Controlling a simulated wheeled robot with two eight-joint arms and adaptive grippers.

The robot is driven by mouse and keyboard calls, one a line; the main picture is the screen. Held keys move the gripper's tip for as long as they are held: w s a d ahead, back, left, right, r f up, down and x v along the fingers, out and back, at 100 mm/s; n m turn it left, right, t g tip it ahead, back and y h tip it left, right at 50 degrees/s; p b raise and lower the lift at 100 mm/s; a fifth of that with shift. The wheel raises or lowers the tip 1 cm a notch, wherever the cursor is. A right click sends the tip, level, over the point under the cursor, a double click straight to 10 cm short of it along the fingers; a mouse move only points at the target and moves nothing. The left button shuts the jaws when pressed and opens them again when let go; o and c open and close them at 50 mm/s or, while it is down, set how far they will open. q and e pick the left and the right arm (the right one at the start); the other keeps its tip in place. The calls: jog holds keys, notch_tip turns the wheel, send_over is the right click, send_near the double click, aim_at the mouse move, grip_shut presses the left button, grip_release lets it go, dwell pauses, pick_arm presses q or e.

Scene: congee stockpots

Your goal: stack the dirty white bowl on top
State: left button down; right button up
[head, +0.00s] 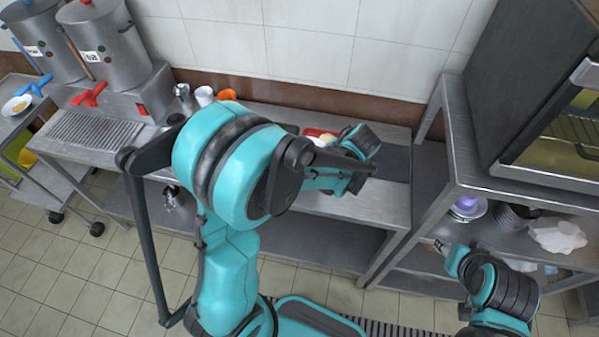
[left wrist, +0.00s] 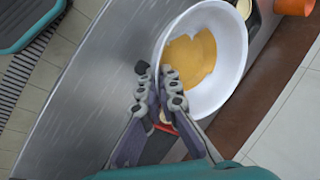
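A white bowl (left wrist: 222,75) with orange-yellow residue inside fills the upper middle of the left wrist view. My left gripper (left wrist: 157,73) is at its near rim, one finger inside the bowl and one outside, with the rim pinched between them. In the head view the left gripper is largely hidden behind my own arm, over the steel counter (head: 385,207), and the bowl is mostly hidden too. My right gripper (head: 441,247) is at the lower right, in front of the shelf; its fingers are too small to read.
A red item (head: 318,132) lies on the counter. Orange (head: 227,95) and white (head: 205,96) cups stand at the back. Stacked white plates (head: 468,213), dark dishes (head: 513,217) and a white cloth (head: 558,236) occupy the right shelf. A plate with yellow food (head: 17,105) sits far left.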

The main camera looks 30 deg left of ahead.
pick_arm(q)
jog(key=a+f, duration=0.1)
jog(key=s+a+f, duration=0.1)
jog(key=a, duration=0.1)
jog(key=a+f+b, duration=0.1)
jog(key=a, duration=0.1)
jog(key=shift+s+f, duration=0.25)
jog(key=shift+s, duration=0.1)
jog(key=shift+s+a+f, duration=0.25)
jog(key=shift+a, duration=0.1)
jog(key=shift+f+b, duration=0.85)
jog(key=shift+f, duration=1.15)
jog(key=shift+f, duration=0.1)
jog(key=c, duration=1.7)
grip_release()
